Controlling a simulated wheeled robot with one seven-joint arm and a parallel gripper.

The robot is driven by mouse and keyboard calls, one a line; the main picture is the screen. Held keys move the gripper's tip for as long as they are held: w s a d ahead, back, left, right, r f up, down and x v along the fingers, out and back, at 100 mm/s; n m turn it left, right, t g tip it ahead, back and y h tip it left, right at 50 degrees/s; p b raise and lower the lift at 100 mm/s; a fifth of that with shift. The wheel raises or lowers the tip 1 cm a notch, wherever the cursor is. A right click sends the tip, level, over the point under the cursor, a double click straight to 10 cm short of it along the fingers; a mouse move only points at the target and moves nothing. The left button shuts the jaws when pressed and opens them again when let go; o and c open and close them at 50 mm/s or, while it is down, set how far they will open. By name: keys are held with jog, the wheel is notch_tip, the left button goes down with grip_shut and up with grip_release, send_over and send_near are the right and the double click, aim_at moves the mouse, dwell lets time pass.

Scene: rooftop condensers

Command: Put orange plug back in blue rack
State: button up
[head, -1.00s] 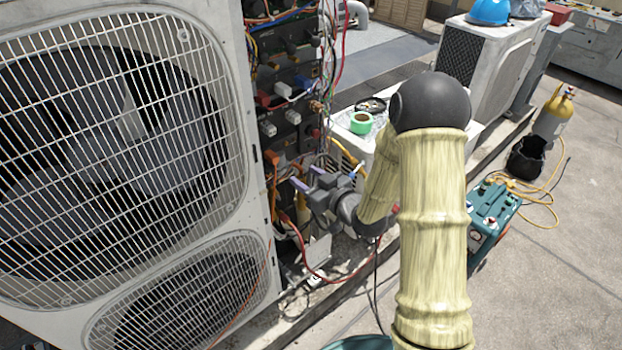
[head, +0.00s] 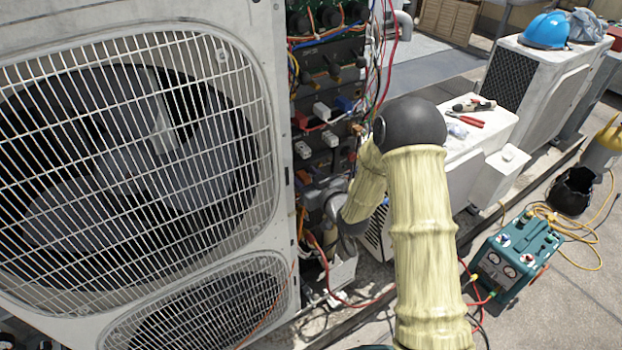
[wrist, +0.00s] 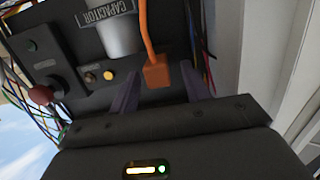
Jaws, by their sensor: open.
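In the wrist view, an orange plug (wrist: 157,74) hangs at the end of a thick orange cable. My gripper (wrist: 160,84) is open, with one purple finger on each side of the plug. I cannot tell whether either finger touches it. In the head view, my forearm and wrist reach into the open side of the large condenser, and the fingertips are hidden there. A piece of orange (head: 302,224) shows left of my wrist; I cannot tell if it is the same plug. I cannot make out a blue rack; a small blue block (head: 344,104) sits among dark modules.
The large condenser's fan grille (head: 130,150) fills the left. Loose red and other wires hang around the opening. A white unit with red pliers (head: 466,120) stands right of my arm. A teal pump (head: 515,256) with hoses is on the floor at right.

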jog(key=shift+w+a, duration=0.1)
jog(key=shift+w, duration=0.05)
jog(key=shift+c, duration=0.2)
grip_shut()
jog(key=c, duration=0.8)
grip_release()
grip_shut()
